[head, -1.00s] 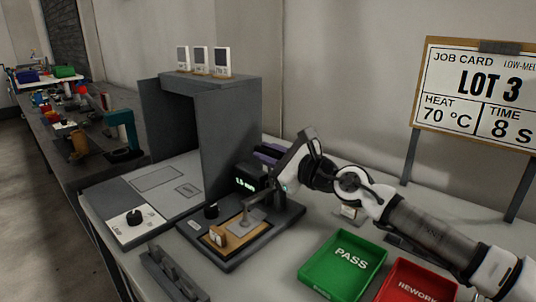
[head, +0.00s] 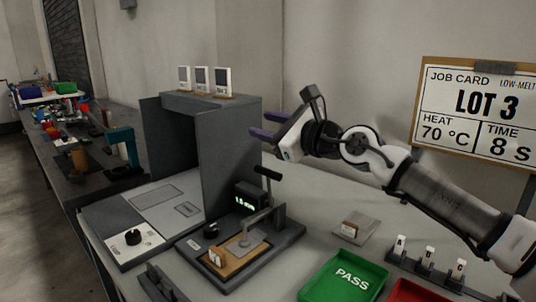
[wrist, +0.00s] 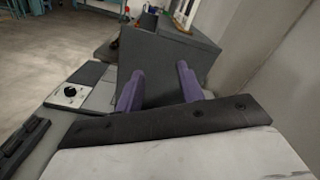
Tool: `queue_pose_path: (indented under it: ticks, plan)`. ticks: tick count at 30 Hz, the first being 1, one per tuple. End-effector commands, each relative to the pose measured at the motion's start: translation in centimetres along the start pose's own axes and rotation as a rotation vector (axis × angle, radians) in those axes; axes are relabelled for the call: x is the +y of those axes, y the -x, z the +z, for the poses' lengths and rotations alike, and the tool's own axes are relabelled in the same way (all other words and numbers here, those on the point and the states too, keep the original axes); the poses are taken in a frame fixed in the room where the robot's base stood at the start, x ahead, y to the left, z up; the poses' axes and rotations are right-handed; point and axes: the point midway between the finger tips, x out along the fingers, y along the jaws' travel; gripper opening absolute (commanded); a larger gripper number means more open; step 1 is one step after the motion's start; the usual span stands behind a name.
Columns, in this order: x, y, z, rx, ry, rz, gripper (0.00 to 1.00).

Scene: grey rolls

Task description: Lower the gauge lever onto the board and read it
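The gauge (head: 285,240) stands on the bench on a dark base, with a black lever handle (head: 268,173) at its back. Its grey arm and round foot (head: 243,246) reach over a tan board (head: 228,266) and appear to rest on it. The small display (head: 245,199) is lit green and seems to read 1.5 mm. My gripper (head: 271,125) is above and behind the lever handle, clear of it. Its purple fingers are apart and empty; they also show in the wrist view (wrist: 158,88). The gauge is not clear in the wrist view.
A grey oven-like box (head: 230,150) stands close to my fingers. A green PASS tray (head: 343,280) and a red tray (head: 410,292) are in front. A small plate with a piece (head: 353,228) and a rack (head: 432,268) lie at right. The job card (head: 478,105) stands behind.

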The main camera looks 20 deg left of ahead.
Motion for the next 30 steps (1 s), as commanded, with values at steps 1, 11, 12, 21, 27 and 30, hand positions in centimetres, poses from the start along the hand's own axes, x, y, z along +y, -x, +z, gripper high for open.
queue_pose_path:
  ticks: [1,11,12,21,27,30]
  plan:
    - [-0.6,0.0,1.2,-0.001,0.003,0.0,0.38]
    - [-3.8,-0.1,6.8,0.0,0.001,0.0,0.38]
    - [-4.0,0.0,7.2,-0.001,0.001,0.0,0.38]
    - [-4.5,0.0,8.1,0.0,-0.001,0.001,0.38]
    - [-4.5,0.0,8.0,0.0,0.0,0.0,0.38]
    - [-4.5,0.0,8.1,0.0,0.0,0.0,0.38]
